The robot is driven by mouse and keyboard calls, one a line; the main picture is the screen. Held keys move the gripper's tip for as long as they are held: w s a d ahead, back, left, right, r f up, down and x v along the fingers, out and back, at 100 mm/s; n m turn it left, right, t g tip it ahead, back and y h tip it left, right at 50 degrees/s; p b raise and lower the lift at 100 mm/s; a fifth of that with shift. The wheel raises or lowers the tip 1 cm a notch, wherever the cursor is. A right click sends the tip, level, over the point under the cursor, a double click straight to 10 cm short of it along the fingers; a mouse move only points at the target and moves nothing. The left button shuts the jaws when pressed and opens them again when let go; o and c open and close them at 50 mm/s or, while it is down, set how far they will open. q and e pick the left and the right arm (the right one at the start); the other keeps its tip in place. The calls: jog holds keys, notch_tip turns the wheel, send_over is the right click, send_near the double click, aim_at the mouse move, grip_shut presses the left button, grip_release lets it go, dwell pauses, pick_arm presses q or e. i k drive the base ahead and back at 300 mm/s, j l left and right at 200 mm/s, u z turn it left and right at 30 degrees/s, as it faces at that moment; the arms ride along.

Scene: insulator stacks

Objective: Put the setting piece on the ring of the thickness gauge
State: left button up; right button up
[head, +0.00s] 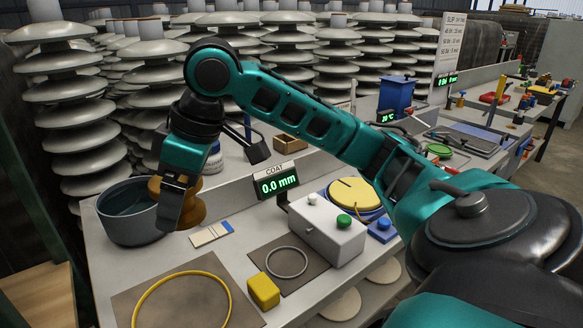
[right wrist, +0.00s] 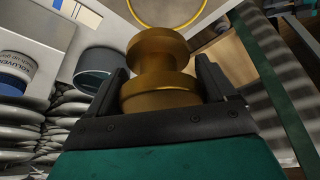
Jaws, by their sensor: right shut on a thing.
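My right gripper (head: 178,208) is shut on a glossy brown, spool-shaped piece (head: 194,207), the likely setting piece. The piece (right wrist: 158,52) stands between both fingers in the right wrist view. In the head view it is beside the grey bucket's right side, above the bench; its exact height is unclear, and the gripper hides part of it. The thickness gauge is a white box (head: 325,232) with a green button and a display (head: 277,183) reading COAT 0.0 mm. Its thin grey ring (head: 306,266) lies empty on a dark mat. My left gripper is out of view.
A grey bucket (head: 128,228) stands left of the held piece. A yellow ring (head: 222,283) lies on a front mat. A yellow block (head: 263,291) sits beside the grey ring. A small striped card (head: 211,234) lies between. Insulator stacks (head: 75,120) stand behind the bench.

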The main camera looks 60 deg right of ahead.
aim_at(287, 264)
jog(key=k+l+u, duration=0.1)
jog(key=l, duration=0.25)
jog(key=l+u, duration=0.15)
jog(key=l, duration=0.2)
jog(key=k+l+u, duration=0.1)
jog(key=l, duration=0.25)
jog(key=k+l+u, duration=0.1)
jog(key=k+l, duration=0.1)
jog(key=l, duration=0.1)
